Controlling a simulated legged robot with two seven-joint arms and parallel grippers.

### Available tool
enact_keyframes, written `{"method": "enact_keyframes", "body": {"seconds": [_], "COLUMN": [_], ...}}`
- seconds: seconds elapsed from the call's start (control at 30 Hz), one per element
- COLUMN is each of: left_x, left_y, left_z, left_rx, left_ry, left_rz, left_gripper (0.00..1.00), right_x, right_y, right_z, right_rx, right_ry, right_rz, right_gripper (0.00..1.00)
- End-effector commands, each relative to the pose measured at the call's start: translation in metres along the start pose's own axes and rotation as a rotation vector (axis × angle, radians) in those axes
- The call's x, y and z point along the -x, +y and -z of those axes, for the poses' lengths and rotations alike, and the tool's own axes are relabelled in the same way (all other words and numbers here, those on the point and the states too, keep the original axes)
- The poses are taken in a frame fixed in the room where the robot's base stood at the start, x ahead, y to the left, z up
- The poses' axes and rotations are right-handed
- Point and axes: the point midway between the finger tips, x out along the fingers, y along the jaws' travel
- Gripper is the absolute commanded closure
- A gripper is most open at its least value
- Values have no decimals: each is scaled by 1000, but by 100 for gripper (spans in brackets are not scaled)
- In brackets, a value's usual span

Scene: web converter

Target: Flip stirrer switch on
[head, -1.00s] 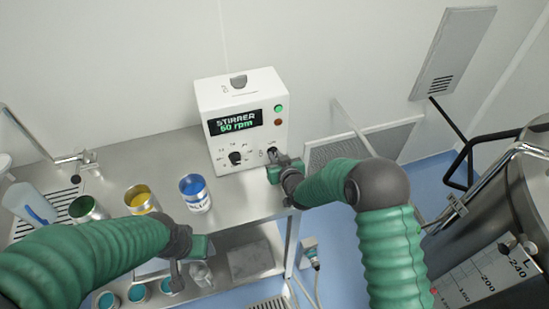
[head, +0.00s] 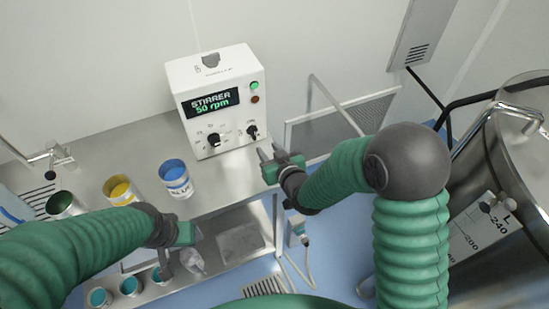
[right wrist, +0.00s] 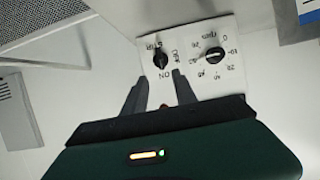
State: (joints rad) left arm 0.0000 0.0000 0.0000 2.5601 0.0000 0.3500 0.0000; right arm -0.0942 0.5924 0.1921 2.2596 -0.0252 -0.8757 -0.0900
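The white stirrer control box (head: 222,100) stands at the back of the steel bench, its lit display reading "STIRRER 50 rpm". Its black switch (head: 252,132) is at the lower right of the front panel. The switch also shows in the right wrist view (right wrist: 160,58), beside START, OFF and ON labels; I cannot tell its exact setting. My right gripper (head: 266,153) is open and empty, just in front of and below the switch. In the right wrist view its two fingers (right wrist: 156,84) are spread, apart from the switch. My left gripper (head: 180,258) hangs near the bench's front edge, its opening unclear.
A round speed dial (head: 214,140) sits left of the switch. A blue can (head: 176,180) and a yellow paint can (head: 121,191) stand on the bench. A large steel vessel (head: 520,165) is at the right. A grey mesh panel (head: 340,120) is behind my right arm.

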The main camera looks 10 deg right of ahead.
Motion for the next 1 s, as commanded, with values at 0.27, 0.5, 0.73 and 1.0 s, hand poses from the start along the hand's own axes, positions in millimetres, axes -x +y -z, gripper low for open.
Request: {"method": "enact_keyframes", "body": {"seconds": [0.27, 0.5, 0.73, 1.0], "left_x": [-5, -4, -4, -4], "left_y": [0, 0, 0, 0], "left_z": [-1, -1, -1, -1], "left_rx": [0, 0, 0, 0], "left_ry": [0, 0, 0, 0], "left_rz": [0, 0, 0, 0], "left_gripper": [100, 100, 100, 100], "right_x": [44, 47, 47, 104], "right_y": [1, 1, 1, 53], "right_z": [0, 0, 0, -59], "right_rx": [0, -1, -1, -47], "right_ry": [0, 0, -2, -396], "right_rz": [0, 0, 0, -113], "right_gripper": [66, 66, 66, 66]}}
